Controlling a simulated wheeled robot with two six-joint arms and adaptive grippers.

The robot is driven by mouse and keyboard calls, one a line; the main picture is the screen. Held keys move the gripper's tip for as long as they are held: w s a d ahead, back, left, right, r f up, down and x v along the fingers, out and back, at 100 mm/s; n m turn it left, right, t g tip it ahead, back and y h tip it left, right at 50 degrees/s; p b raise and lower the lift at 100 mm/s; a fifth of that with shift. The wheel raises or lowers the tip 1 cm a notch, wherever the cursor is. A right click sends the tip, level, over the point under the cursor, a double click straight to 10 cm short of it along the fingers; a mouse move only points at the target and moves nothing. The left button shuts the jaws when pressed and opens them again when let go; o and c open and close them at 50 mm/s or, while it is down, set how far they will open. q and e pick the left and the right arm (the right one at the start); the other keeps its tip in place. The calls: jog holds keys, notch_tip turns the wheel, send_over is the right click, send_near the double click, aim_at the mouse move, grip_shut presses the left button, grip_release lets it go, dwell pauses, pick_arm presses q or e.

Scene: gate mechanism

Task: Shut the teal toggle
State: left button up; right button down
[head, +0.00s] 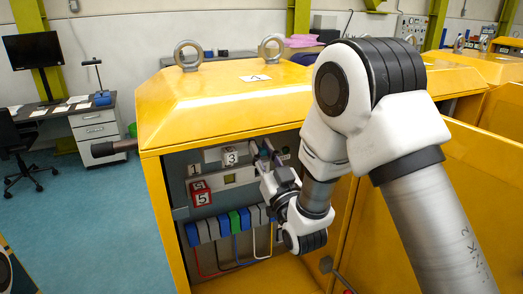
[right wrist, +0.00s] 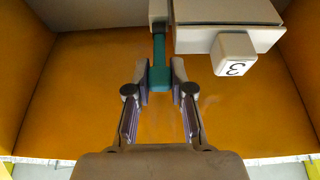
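The teal toggle (right wrist: 159,65) shows in the right wrist view as a short teal lever hanging from a pale mount at the top. My right gripper (right wrist: 161,85) has its two fingers apart, one on each side of the toggle's end. Narrow gaps seem to show between the pads and the toggle; contact is not clear. In the head view my right gripper (head: 268,168) is inside the open yellow cabinet (head: 215,120), at the upper right of its panel. There the toggle is too small and covered to make out. My left gripper is not in view.
A white cube marked 3 (right wrist: 235,56) sticks out close to the right of the toggle. The yellow door (head: 430,190) stands open at right.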

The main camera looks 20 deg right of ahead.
jog(key=r+g+p, duration=0.1)
jog(key=p, duration=0.1)
jog(key=r+g+p, duration=0.2)
jog(key=p, duration=0.1)
jog(key=shift+w+p, duration=0.25)
jog(key=shift+p, duration=0.1)
jog(key=shift+w+f+g+p, duration=0.1)
jog(key=shift+f+g+p, duration=0.05)
jog(key=shift+g+p, duration=0.25)
jog(key=shift+f, duration=0.3)
jog(key=c, duration=1)
grip_release()
jog(key=shift+c, duration=0.2)
jog(key=shift+o, duration=0.2)
jog(key=shift+w, duration=0.15)
jog(key=shift+f, duration=0.1)
